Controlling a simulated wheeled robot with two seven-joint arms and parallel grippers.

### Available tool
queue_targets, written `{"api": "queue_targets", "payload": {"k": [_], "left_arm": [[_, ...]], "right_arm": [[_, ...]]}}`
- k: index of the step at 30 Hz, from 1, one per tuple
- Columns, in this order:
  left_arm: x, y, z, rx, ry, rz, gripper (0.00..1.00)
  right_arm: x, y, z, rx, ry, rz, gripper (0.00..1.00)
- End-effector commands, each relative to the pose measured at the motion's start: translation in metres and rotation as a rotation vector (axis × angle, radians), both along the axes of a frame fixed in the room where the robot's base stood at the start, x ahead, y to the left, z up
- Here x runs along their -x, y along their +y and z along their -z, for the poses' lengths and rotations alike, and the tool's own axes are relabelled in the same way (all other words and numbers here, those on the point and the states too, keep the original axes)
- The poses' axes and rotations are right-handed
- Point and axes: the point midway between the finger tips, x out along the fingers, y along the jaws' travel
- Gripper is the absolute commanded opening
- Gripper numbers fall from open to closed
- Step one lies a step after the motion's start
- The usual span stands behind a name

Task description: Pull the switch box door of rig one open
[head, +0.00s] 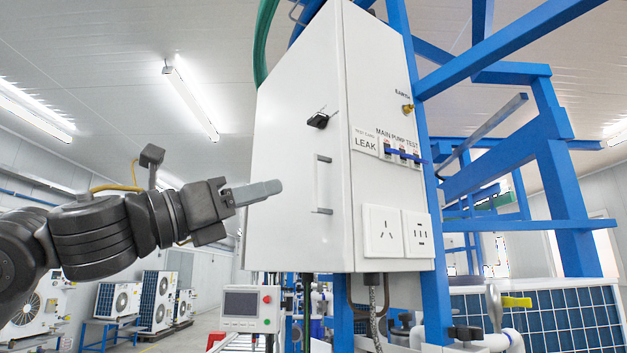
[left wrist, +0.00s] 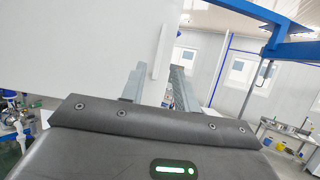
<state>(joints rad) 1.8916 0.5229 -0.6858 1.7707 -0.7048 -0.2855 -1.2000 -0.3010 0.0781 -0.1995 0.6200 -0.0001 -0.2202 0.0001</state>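The white switch box (head: 385,70) hangs on a blue frame. Its door (head: 290,90) is the left-hand face and looks shut. The door bears a black latch (head: 318,120) and an upright bar handle (head: 322,184). My left gripper (head: 268,190) comes in from the left at handle height, its fingertips a little short of the handle in the head view. In the left wrist view its two fingers (left wrist: 158,88) stand apart with nothing between them, pointing at the pale door (left wrist: 80,50). A light upright strip, perhaps the handle (left wrist: 162,50), shows beyond the gap. My right gripper is out of view.
Blue frame beams (head: 560,165) stand right of the box. A control panel (head: 250,308) with a screen is below the door. Sockets (head: 383,230) and a leak/pump test switch row are on the box's right face. Space left of the door is open.

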Motion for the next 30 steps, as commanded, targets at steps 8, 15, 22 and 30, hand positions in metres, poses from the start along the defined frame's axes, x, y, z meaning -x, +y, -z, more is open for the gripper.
{"api": "queue_targets", "payload": {"k": [8,15,22,30], "left_arm": [[-0.022,-0.034,-0.021,0.001,0.006,0.005,0.31],[-0.043,-0.065,-0.036,0.002,0.006,0.004,0.31],[-0.053,-0.08,-0.041,0.004,0.005,0.003,0.31],[-0.054,-0.082,-0.04,0.003,0.003,0.002,0.31]], "right_arm": [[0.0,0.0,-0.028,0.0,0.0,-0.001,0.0],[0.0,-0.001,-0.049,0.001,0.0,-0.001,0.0],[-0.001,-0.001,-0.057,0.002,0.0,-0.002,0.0],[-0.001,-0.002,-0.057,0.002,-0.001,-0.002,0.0]]}}
